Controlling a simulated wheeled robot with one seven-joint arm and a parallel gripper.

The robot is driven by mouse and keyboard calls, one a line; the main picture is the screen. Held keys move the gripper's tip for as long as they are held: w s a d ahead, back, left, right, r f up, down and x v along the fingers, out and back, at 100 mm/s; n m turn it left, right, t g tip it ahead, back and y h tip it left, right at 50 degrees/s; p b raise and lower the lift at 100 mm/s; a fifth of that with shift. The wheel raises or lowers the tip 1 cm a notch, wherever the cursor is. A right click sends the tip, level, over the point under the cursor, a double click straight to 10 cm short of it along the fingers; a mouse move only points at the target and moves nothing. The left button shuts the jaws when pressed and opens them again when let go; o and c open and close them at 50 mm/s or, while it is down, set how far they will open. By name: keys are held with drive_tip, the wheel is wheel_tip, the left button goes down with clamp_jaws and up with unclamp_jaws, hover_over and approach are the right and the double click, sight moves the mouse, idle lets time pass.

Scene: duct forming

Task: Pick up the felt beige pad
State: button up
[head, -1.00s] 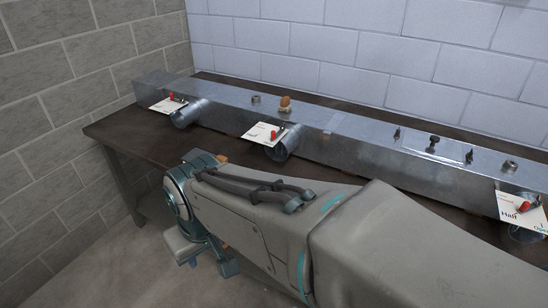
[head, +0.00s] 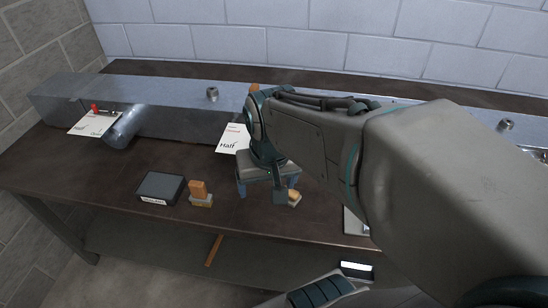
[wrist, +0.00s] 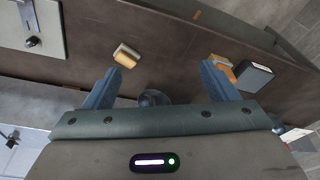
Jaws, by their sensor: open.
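A small beige pad-like block (head: 294,198) lies on the dark workbench (head: 110,170), just right of my gripper (head: 268,190) in the head view, partly hidden by it. In the wrist view this beige block (wrist: 127,55) shows ahead of the left finger, with a pale base. A second block, orange-brown on a beige base (head: 201,194), stands to the left; it also shows in the wrist view (wrist: 222,68). I cannot tell for sure which one is the felt pad. My gripper (wrist: 161,70) is open, its blue fingers apart and nothing held between them.
A dark labelled box (head: 162,188) stands left of the orange-brown block. A metal duct (head: 170,122) with Half cards (head: 92,124) runs along the back. The bench's front edge is close to the blocks. A plate with a metal fitting (wrist: 32,25) lies left in the wrist view.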

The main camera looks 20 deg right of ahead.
sight(295, 197)
drive_tip(key=w+d+f+m+g+b, duration=0.2)
drive_tip(key=w+d+f+m, duration=0.5)
drive_tip(key=w+d+m, duration=0.25)
drive_tip(key=f, duration=1.3)
drive_tip(key=shift+d+f, duration=0.2)
drive_tip(key=shift+d, duration=0.1)
drive_tip(key=shift+b, duration=0.3)
drive_tip(key=c, duration=1.1)
